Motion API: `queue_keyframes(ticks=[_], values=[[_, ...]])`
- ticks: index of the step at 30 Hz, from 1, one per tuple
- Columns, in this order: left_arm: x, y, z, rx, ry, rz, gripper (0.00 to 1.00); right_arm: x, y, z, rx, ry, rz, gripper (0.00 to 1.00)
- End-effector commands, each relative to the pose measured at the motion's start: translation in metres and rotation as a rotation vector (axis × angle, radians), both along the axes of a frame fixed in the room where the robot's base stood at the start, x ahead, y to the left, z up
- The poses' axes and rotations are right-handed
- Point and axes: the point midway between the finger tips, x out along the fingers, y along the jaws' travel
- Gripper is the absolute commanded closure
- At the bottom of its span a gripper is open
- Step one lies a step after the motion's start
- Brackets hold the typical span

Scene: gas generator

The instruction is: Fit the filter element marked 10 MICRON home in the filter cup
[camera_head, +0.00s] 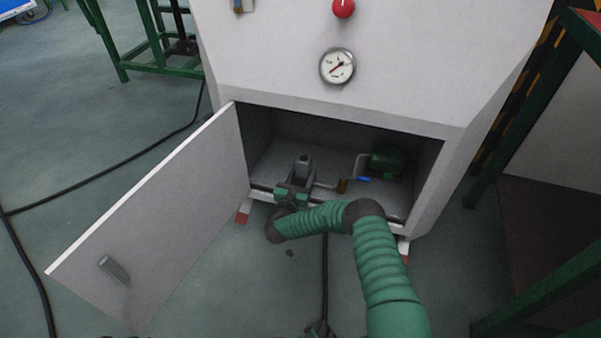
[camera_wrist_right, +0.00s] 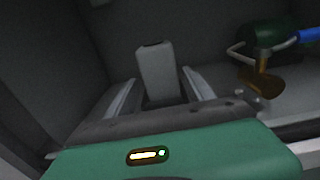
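My right gripper (camera_head: 303,168) reaches into the open cabinet, at the left part of its opening. In the right wrist view its two fingers (camera_wrist_right: 160,85) stand apart on either side of an upright grey block (camera_wrist_right: 160,72). Dark gaps show between the block and the lower parts of the fingers; whether the fingertips touch it is unclear. The block also shows in the head view (camera_head: 304,160). I cannot tell whether it is the filter element or the cup. No 10 MICRON marking is readable.
The cabinet door (camera_head: 160,220) hangs open to the left. A green motor-like unit (camera_head: 386,163) with a pipe, a brass fitting (camera_head: 342,186) and a blue handle (camera_head: 363,179) sits right of the gripper. A pressure gauge (camera_head: 337,66) and red button (camera_head: 343,8) are above.

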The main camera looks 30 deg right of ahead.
Motion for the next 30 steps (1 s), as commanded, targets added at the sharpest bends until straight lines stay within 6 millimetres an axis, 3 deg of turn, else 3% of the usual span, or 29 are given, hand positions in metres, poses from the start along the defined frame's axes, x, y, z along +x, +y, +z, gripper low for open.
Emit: queue_keyframes(ticks=[11,21,30], values=[[0.000,0.000,0.009,0.000,0.000,0.000,0.00,-0.004,0.006,0.004,0.001,-0.001,0.001,0.37],[0.000,0.000,0.061,0.000,0.000,0.000,0.00,-0.057,0.068,0.008,0.002,0.003,0.003,0.37],[0.000,0.000,0.071,0.000,0.000,0.000,0.00,-0.078,0.092,0.002,-0.001,-0.002,0.000,0.37]])
